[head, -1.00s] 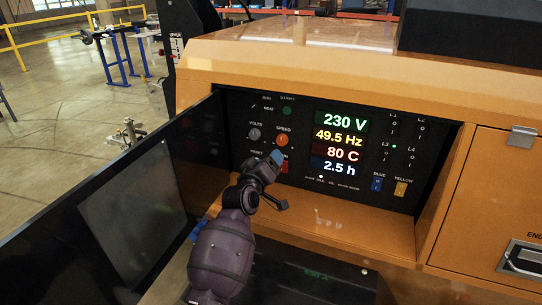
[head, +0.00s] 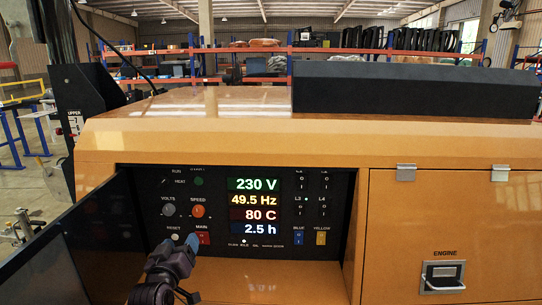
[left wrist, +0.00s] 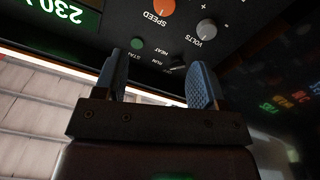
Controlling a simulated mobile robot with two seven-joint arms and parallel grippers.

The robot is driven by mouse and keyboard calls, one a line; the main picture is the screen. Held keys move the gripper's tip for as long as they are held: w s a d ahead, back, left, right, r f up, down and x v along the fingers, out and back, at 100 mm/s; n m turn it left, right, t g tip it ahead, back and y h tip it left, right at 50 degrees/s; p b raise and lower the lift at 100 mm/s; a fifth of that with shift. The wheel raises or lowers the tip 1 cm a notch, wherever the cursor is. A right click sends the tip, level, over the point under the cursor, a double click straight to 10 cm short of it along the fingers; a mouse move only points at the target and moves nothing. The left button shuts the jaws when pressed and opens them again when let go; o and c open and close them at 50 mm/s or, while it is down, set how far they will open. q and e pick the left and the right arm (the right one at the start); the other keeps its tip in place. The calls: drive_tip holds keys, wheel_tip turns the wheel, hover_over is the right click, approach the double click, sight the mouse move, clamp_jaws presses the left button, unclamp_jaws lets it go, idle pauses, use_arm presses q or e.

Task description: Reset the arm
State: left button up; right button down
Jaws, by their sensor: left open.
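My left gripper (head: 189,242) is in front of the lower left of the black control panel (head: 275,187), close to the red MAIN switch (head: 203,238). The left wrist view shows its two blue fingers (left wrist: 157,75) apart with nothing between them. That view shows the panel upside down, with the orange SPEED knob (left wrist: 161,7), grey VOLTS knob (left wrist: 206,29) and green START button (left wrist: 137,43) beyond the fingers. The gripper partly hides the panel's bottom left; I cannot tell whether it touches the panel. My right gripper is not in view.
An open dark door (head: 107,232) stands left of the panel recess. The orange housing (head: 235,137) surrounds the panel, with the ENGINE latch (head: 443,275) on the closed right cover. Blue and yellow switches (head: 321,238) sit at the panel's lower right.

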use_arm(q)
drive_tip(key=s+a+f+m+g, duration=0.1)
drive_tip(key=s+f+g, duration=0.1)
drive_tip(key=s+f, duration=0.6)
drive_tip(key=s+a+f+m+g, duration=0.2)
drive_tip(key=s+f, duration=0.6)
drive_tip(key=s, duration=0.7)
drive_tip(key=s+a+f+m+g, duration=0.1)
drive_tip(key=s+f+g, duration=0.2)
drive_tip(key=s+f, duration=0.5)
drive_tip(key=s, duration=0.4)
drive_tip(key=shift+a+f+y, duration=0.15)
drive_tip(key=shift+f+y, duration=0.25)
drive_tip(key=shift+s, duration=0.1)
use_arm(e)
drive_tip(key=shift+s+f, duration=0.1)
